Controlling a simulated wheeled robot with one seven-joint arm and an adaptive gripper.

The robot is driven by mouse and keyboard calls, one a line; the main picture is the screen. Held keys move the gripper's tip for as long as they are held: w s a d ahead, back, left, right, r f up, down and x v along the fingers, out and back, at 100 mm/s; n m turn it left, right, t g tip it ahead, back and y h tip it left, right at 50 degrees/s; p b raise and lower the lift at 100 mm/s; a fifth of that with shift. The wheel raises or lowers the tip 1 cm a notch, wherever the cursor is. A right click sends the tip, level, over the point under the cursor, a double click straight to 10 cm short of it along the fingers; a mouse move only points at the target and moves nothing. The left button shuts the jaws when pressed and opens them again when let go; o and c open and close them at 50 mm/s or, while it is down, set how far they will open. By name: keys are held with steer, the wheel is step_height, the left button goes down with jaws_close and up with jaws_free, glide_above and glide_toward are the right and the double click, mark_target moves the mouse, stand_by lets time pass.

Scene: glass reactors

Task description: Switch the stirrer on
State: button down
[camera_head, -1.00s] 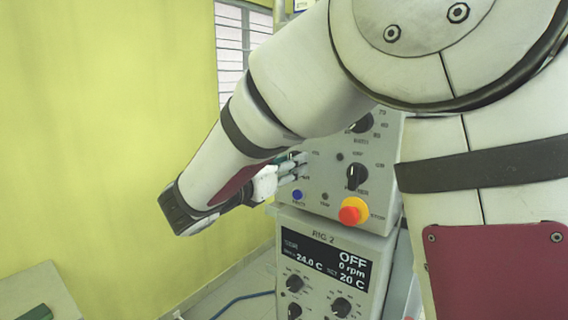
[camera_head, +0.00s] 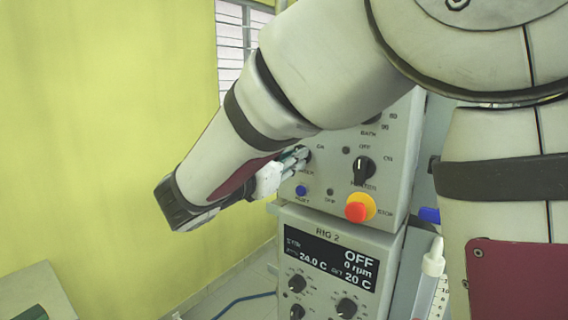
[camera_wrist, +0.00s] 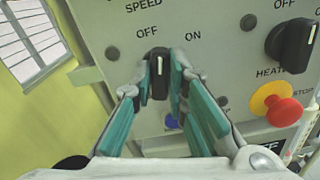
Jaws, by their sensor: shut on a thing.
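The stirrer knob (camera_wrist: 159,72) is black with a white pointer line. In the wrist view it stands between my gripper's fingers, below the printed OFF and ON, and its line points about straight up. My gripper (camera_wrist: 159,86) is shut on this knob, with one teal-padded finger on each side. In the head view my gripper (camera_head: 297,158) is at the left part of the grey panel (camera_head: 335,185), and the fingers mostly hide the knob and part of its label. The display (camera_head: 328,262) below reads OFF, 0 rpm, 24.0 C and 20 C.
The heater knob (camera_head: 363,170) is right of the stirrer knob. The red stop button (camera_head: 356,209) on its yellow base and a blue button (camera_head: 301,191) sit below. Open floor and a yellow wall lie left.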

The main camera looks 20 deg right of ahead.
steer(key=m+b, duration=0.8)
steer(key=b, duration=0.1)
steer(key=shift+s+f+m, duration=0.1)
steer(key=shift+f+m, duration=0.15)
steer(key=shift+m, duration=0.15)
steer(key=shift+r+m+b, duration=0.1)
steer(key=shift+m+b, duration=0.2)
steer(key=shift+b, duration=0.15)
steer(key=c, duration=1.6)
jaws_free()
steer(key=shift+s, duration=0.1)
steer(key=v, duration=1.2)
